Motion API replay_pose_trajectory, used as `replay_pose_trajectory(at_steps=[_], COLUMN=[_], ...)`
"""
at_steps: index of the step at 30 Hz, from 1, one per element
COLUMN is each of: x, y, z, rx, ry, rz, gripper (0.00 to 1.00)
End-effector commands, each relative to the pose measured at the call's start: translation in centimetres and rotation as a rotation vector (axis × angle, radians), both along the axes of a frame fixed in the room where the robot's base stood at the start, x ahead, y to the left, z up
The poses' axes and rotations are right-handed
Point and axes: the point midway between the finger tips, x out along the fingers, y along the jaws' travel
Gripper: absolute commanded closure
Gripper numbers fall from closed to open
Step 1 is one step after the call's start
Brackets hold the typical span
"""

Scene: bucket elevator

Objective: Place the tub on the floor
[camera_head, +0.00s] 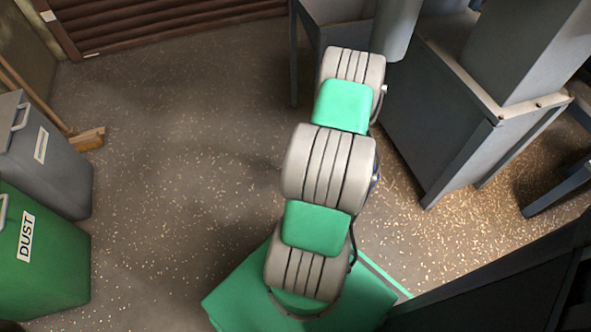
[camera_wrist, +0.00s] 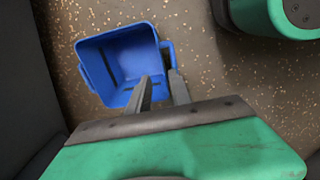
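A blue, open-topped tub (camera_wrist: 95,48) shows in the wrist view, left of the middle. I look down into it and it appears empty, with a handle on its left and right sides. My gripper (camera_wrist: 160,76) is at the tub's right side, with one finger over the inside and the other outside by the right handle. The blue wall and handle fill the gap between the fingers. I cannot tell how high the tub is above the speckled floor (camera_wrist: 205,65). In the head view neither tub nor gripper shows; my arm hides part of that area.
In the head view, a green bin marked DUST (camera_head: 50,270) and a grey bin (camera_head: 45,165) stand at the left, near a broom (camera_head: 85,138). Grey machinery (camera_head: 440,120) stands at the upper right. The floor (camera_head: 170,150) left of my arm is clear.

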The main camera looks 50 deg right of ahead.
Motion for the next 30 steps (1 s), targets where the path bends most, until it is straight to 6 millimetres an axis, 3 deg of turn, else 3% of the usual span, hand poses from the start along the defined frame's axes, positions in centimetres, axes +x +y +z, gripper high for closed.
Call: replay_pose_trajectory(at_steps=[2,5,6,8,9,11,12,15,18,21,30], x=[2.6,8.1,10.4,13.4,14.6,15.5,15.3,12.7,9.6,7.8,7.5], y=[0.5,3.8,6.2,10.9,14.3,20.0,24.0,32.2,36.8,38.7,38.9], z=[2.6,8.9,12.1,16.9,19.9,24.1,26.7,31.1,33.0,33.5,33.5], rx=[-0.013,-0.023,-0.026,-0.025,-0.021,-0.012,-0.004,0.022,0.046,0.058,0.060], ry=[-0.014,-0.041,-0.055,-0.078,-0.092,-0.116,-0.132,-0.162,-0.173,-0.177,-0.174], rz=[0.013,0.030,0.036,0.046,0.051,0.061,0.069,0.082,0.085,0.082,0.077], gripper=[0.75,0.75,0.75,0.75,0.75,0.75,0.75,0.75,0.75,0.75,0.75])
